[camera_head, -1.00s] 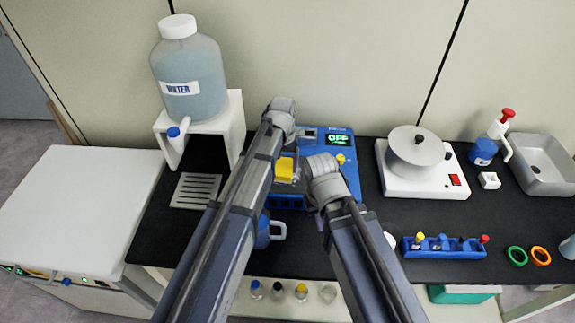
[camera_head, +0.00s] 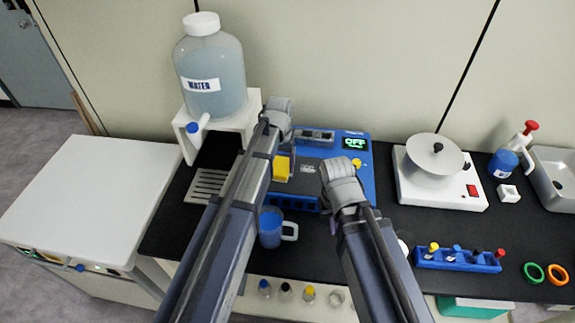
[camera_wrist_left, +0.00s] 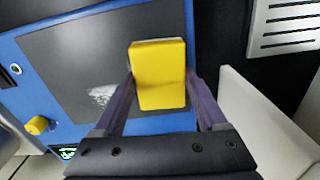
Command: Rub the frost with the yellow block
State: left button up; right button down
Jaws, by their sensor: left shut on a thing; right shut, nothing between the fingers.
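My left gripper (camera_wrist_left: 158,82) is shut on the yellow block (camera_wrist_left: 158,60), which also shows in the head view (camera_head: 281,169). The block is over the dark top plate (camera_wrist_left: 75,50) of the blue machine (camera_head: 364,181), near the plate's edge; I cannot tell whether it touches. A small white frost patch (camera_wrist_left: 101,95) lies on the plate, left of the block in the left wrist view and clear of it. My right gripper (camera_head: 336,168) is shut and empty over the machine's right part; its fingertips are mostly hidden.
A green OFF display (camera_head: 354,143) and a yellow knob (camera_head: 357,163) are on the machine. A blue mug (camera_head: 271,227) stands in front. A water jug (camera_head: 210,70) on a white stand is at back left. A white stirrer-like device (camera_head: 441,190) and blue rack (camera_head: 457,261) are right.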

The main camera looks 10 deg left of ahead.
aim_at(303, 171)
pick_arm(q)
jog(key=shift+a, duration=0.3)
jog(key=shift+w, duration=0.75)
jog(key=shift+d, duration=0.1)
jog(key=shift+d, duration=1.95)
jog(key=shift+d, duration=1.85)
